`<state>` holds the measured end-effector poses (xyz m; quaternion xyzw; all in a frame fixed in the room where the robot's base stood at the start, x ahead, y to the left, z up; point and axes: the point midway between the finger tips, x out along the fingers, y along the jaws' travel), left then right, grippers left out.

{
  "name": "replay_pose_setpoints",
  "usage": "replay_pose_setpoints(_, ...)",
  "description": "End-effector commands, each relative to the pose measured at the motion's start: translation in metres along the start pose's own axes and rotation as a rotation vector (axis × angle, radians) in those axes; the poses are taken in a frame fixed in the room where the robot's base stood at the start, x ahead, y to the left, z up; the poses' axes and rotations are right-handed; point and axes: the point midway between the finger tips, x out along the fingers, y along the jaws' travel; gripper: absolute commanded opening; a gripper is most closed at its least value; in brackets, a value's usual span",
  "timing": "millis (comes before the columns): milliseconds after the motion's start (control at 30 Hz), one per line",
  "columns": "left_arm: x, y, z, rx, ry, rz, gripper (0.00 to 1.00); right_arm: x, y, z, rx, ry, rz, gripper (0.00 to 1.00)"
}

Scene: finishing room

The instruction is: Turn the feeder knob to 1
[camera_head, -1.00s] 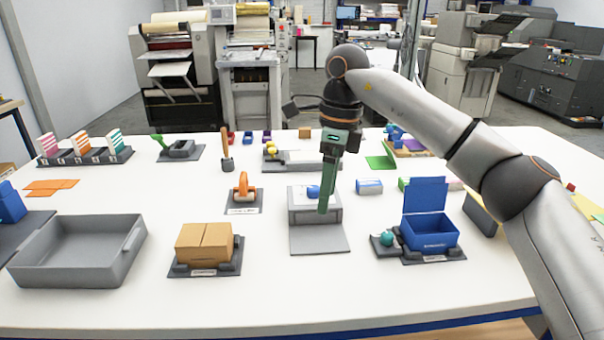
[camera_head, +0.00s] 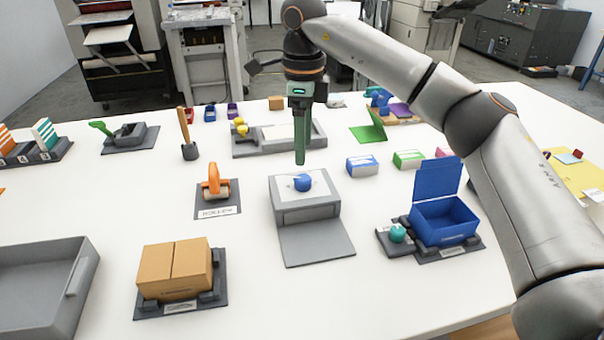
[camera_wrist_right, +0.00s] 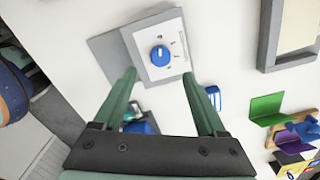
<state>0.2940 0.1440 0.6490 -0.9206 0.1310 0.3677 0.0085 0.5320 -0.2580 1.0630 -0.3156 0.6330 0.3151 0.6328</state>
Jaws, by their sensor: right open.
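The feeder is a grey box (camera_head: 304,208) with a light panel and a flat grey tray in front, near the table's middle. Its blue round knob (camera_head: 302,183) sits on the panel; it also shows in the right wrist view (camera_wrist_right: 160,56) with a white pointer line and small marks around it, too small to read. My right gripper (camera_head: 300,162) points down just above and behind the knob in the head view. In the right wrist view its two green fingers (camera_wrist_right: 160,72) are apart and empty, with the knob beyond and between them. My left gripper is not in view.
An orange roller (camera_head: 214,184) stands left of the feeder, a brown carton (camera_head: 175,268) front left. An open blue box (camera_head: 445,222) with a teal knob is at right. A grey tray with yellow parts (camera_head: 246,150) lies behind. White table shows between them.

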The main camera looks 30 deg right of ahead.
Motion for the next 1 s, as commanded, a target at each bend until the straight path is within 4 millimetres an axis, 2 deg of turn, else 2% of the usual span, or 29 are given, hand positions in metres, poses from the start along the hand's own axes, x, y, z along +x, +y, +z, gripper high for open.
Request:
replay_pose_setpoints(33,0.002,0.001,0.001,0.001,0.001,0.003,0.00,0.014,0.000,-0.001,0.001,0.004,0.002,0.74)
replay_pose_setpoints(200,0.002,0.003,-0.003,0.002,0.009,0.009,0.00,0.046,0.000,-0.001,-0.001,0.002,0.002,0.74)
replay_pose_setpoints(400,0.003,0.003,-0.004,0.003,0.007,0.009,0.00,0.070,0.000,0.000,0.000,0.000,0.001,0.74)
replay_pose_setpoints(800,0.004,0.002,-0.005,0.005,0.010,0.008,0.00,0.076,0.000,0.000,0.000,-0.001,0.000,0.74)
replay_pose_setpoints(1000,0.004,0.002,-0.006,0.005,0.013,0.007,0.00,0.076,0.000,0.000,0.000,-0.001,0.000,0.52)
